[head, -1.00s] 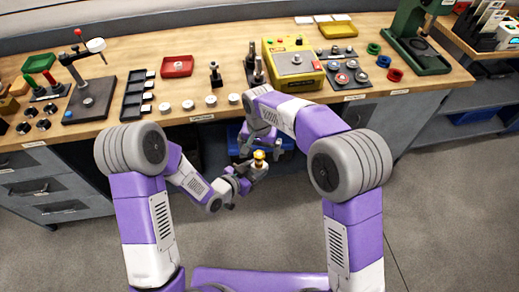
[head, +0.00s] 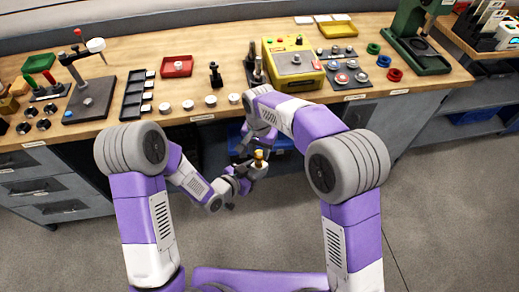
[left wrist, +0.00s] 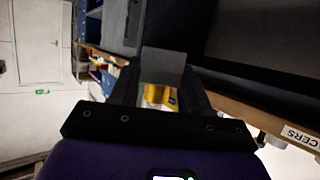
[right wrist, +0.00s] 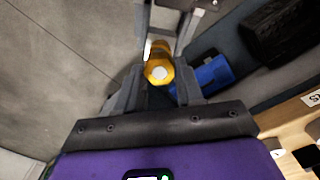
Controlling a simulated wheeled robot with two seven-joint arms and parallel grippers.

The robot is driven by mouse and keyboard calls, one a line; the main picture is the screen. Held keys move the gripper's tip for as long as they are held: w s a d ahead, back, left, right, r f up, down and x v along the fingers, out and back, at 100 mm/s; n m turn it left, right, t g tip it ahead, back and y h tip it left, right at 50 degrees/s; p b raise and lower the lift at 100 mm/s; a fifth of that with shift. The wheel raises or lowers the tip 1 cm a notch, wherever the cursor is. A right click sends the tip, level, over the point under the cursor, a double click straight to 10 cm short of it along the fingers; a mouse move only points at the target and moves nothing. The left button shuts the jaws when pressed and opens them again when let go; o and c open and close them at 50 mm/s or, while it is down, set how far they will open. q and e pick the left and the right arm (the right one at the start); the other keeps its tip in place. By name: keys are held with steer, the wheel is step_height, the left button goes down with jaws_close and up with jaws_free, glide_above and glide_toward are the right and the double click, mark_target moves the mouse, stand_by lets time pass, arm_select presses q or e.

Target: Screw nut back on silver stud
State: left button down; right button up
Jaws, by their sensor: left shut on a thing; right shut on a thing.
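A yellow brass nut (head: 259,154) is between my two grippers, in front of the bench and off the bench top. In the right wrist view the nut (right wrist: 157,68) sits between the fingers of my right gripper (right wrist: 160,92), which is shut on it; a pale round end shows at its middle, probably the silver stud (right wrist: 159,73). In the left wrist view yellow and silver (left wrist: 155,95) show between the fingers of my left gripper (left wrist: 160,98), which is shut on the stud piece. The fingers hide most of the stud, and I cannot tell how far the nut is threaded.
The wooden bench (head: 225,115) lies just beyond the grippers, with white round pieces (head: 188,104) along its front edge. A yellow box (head: 292,68) and dark upright posts (head: 215,74) stand on it. A blue bin (right wrist: 213,72) is below the bench. The floor in front is clear.

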steer(key=m, duration=0.5)
steer(key=shift+m, duration=0.4)
steer(key=m, duration=0.5)
steer(key=shift+m, duration=0.3)
steer(key=m, duration=1)
steer(key=shift+w+m, duration=0.1)
steer(key=shift+m, duration=0.3)
steer(key=o, duration=1.8)
steer(key=shift+c, duration=0.2)
